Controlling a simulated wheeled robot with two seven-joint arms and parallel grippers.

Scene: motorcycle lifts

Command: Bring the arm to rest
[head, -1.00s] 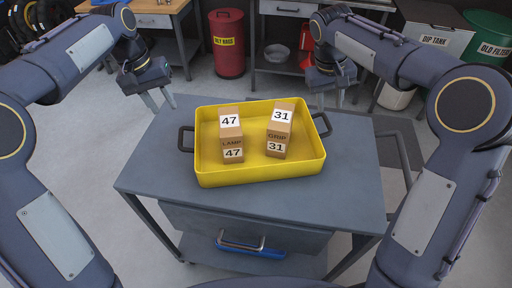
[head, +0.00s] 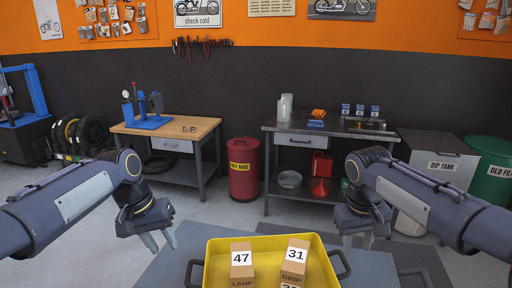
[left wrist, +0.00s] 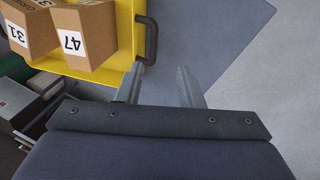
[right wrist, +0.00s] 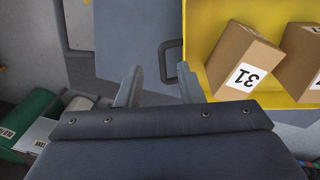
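My left gripper (head: 160,240) is open and empty, beside the left end of the yellow tray (head: 218,247). Its two spread fingers also show in the left wrist view (left wrist: 161,86). My right gripper (head: 358,240) is open and empty, beside the tray's right end. Its spread fingers show in the right wrist view (right wrist: 158,86), with the tray's handle between them in the picture. Neither gripper appears to hold anything. Two cardboard boxes stand in the tray: one labelled 47 LAMP (head: 242,270) on the left, one labelled 31 GRIP (head: 292,270) on the right.
The tray rests on a grey cart (head: 170,272), partly cut off below. Behind stand a wooden bench (head: 200,128), a red oily rags bin (head: 244,180), a metal bench (head: 270,125), a dip tank (head: 445,155) and a green drum (head: 488,165). Grey floor lies between.

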